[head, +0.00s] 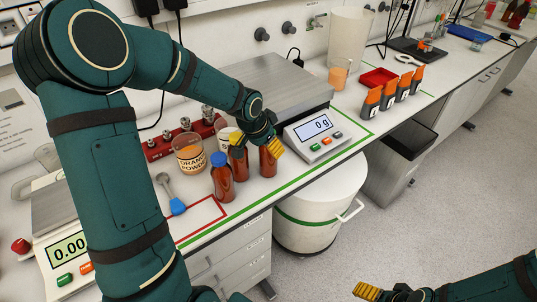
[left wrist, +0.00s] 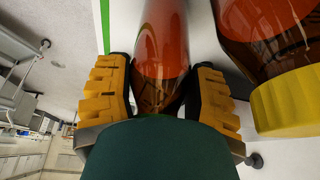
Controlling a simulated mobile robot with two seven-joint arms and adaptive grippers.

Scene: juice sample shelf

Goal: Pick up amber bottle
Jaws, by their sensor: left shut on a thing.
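My left gripper (head: 265,146) is shut on an amber bottle (head: 268,164) near the bench's front edge, to the left of the balance. In the left wrist view the two yellow fingers (left wrist: 160,97) stand on either side of this amber bottle (left wrist: 162,45); its top is hidden by the gripper. A second amber bottle with a yellow cap (left wrist: 288,100) is close beside it. Another amber bottle with a blue cap (head: 222,181) stands further left in the head view. My right gripper (head: 368,291) is at the bottom edge, away from the bench; its opening is unclear.
A balance reading 0 g (head: 316,130) stands right of the held bottle. An orange powder beaker (head: 190,157) and a blue-handled scoop (head: 173,198) are to the left. Several orange-capped bottles (head: 389,95) stand further right. Floor (head: 450,190) is open at right.

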